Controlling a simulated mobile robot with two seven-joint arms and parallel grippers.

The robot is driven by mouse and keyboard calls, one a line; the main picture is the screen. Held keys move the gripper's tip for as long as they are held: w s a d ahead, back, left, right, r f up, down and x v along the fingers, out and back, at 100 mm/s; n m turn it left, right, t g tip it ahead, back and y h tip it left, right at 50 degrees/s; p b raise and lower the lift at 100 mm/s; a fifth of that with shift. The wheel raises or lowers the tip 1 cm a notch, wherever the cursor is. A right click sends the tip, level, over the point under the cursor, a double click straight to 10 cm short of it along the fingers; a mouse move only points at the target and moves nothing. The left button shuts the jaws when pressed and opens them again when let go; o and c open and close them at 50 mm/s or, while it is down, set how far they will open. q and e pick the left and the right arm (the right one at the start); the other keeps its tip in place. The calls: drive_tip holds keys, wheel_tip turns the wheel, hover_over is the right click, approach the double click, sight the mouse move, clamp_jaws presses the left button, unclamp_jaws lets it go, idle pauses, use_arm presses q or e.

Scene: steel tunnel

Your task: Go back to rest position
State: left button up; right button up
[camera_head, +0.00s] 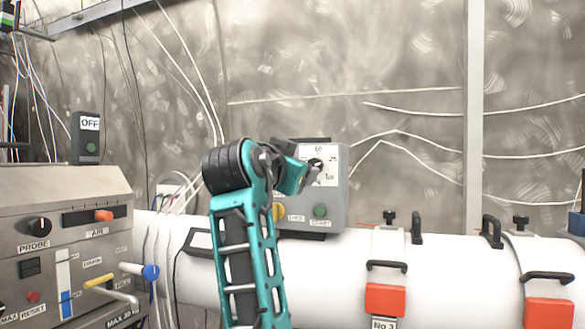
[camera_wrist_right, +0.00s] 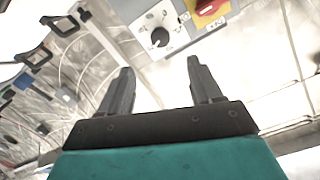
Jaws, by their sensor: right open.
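My right gripper (camera_wrist_right: 160,66) is open in the right wrist view, with two dark fingers apart and nothing between them. In the head view a teal arm (camera_head: 247,260) of mine rises from the bottom centre to a dark joint, and its far end reaches right, in front of a grey control box (camera_head: 338,205). The fingers are not clear there. The box has a dial and a green button. In the wrist view a pale panel with a dark knob (camera_wrist_right: 159,38) lies beyond the fingertips. My left gripper is not in view.
A grey console (camera_head: 75,200) with knobs and levers stands at the left. A thick white pipe (camera_head: 450,270) with red-latched clamps runs along the lower right. Cables hang at the left. Space above the arm looks free.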

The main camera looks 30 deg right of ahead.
drive_tip(key=w+a+f+n+t+y+p, duration=0.1)
drive_tip(key=w+f+n+y, duration=0.2)
drive_tip(key=f, duration=0.5)
drive_tip(key=w+a+f+n+t+y+p, duration=0.1)
drive_tip(key=w+f+n, duration=0.25)
drive_tip(key=f, duration=0.45)
wheel_tip(320, 180, down, 16)
drive_tip(key=s+a+n+y+p, duration=0.2)
drive_tip(key=s+a+n+y, duration=0.15)
drive_tip(key=n, duration=0.25)
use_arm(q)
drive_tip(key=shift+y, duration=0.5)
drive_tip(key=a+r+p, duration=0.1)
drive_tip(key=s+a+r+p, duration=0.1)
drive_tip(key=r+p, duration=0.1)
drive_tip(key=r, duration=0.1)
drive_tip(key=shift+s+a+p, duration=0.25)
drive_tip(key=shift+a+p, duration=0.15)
use_arm(e)
drive_tip(key=s+a+f+n+g+y, duration=0.1)
drive_tip(key=s+a+f+n+y, duration=0.1)
drive_tip(key=s+f, duration=0.9)
drive_tip(key=s+a+f+n+g+y, duration=0.2)
drive_tip(key=s+a+f+y, duration=0.2)
drive_tip(key=s+f, duration=0.8)
drive_tip(key=s+y, duration=0.2)
drive_tip(key=s, duration=0.2)
drive_tip(key=shift+s+f, duration=0.2)
drive_tip(key=shift+s, duration=0.05)
